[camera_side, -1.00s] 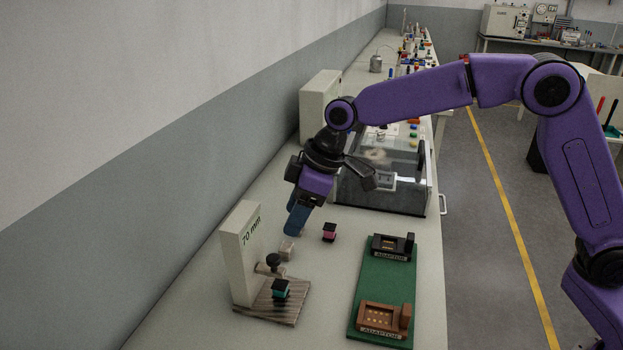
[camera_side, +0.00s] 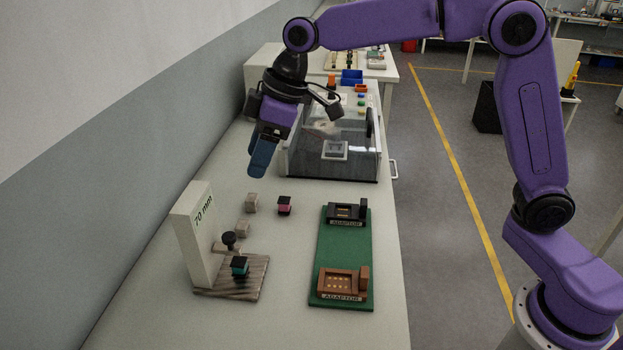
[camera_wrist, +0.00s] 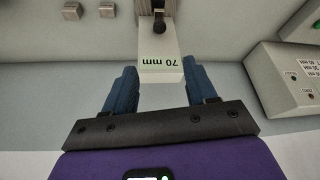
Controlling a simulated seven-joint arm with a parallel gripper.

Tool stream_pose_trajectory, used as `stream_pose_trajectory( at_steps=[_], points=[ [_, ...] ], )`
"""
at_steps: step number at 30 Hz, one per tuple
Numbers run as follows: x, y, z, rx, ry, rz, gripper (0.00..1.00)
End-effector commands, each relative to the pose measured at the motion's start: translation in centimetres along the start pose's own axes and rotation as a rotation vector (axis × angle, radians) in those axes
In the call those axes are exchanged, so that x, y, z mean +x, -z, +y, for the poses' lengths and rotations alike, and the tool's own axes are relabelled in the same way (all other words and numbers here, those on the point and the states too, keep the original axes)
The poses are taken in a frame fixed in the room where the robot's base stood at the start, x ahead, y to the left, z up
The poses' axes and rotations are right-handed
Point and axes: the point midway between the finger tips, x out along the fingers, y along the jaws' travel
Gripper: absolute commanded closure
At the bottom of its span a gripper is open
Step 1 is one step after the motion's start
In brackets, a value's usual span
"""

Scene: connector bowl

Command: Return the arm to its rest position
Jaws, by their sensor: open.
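My gripper (camera_side: 262,165) hangs from my purple arm above the far part of the bench in the side view, fingers pointing down. Its blue fingers overlap in that view. In the wrist view my gripper (camera_wrist: 160,80) shows its two fingers spread apart with nothing held between them. The top of the post marked "70 mm" (camera_wrist: 158,68) appears beyond the gap between them. My gripper is clear of the bench and of the small parts.
The "70 mm" post (camera_side: 195,240) stands front left by a striped base with a teal-black piece (camera_side: 240,266). Pale blocks (camera_side: 251,203) and a pink-black piece (camera_side: 284,205) lie nearby. A green board (camera_side: 343,250) carries two adaptors. A clear-sided box (camera_side: 335,150) stands behind.

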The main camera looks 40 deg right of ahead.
Motion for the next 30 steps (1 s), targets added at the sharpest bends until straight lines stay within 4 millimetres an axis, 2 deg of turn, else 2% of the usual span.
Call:
stream_pose_trajectory(
  at_steps=[5, 8, 11, 15, 21, 24, 27, 30],
  points=[
    [-0.3, -1.2, -1.2, -0.002, 0.007, -0.017, 0.44],
    [-0.9, -3.7, -3.4, -0.003, 0.017, -0.050, 0.44],
    [-1.6, -7.5, -6.3, -0.005, 0.029, -0.098, 0.44],
    [-2.6, -13.8, -9.9, -0.011, 0.038, -0.168, 0.44],
    [-3.8, -23.4, -13.9, -0.026, 0.035, -0.262, 0.44],
    [-4.2, -27.8, -15.1, -0.034, 0.028, -0.303, 0.44],
    [-4.4, -31.2, -15.9, -0.042, 0.021, -0.333, 0.44],
    [-4.4, -33.4, -16.3, -0.047, 0.015, -0.353, 0.44]
  ],
)
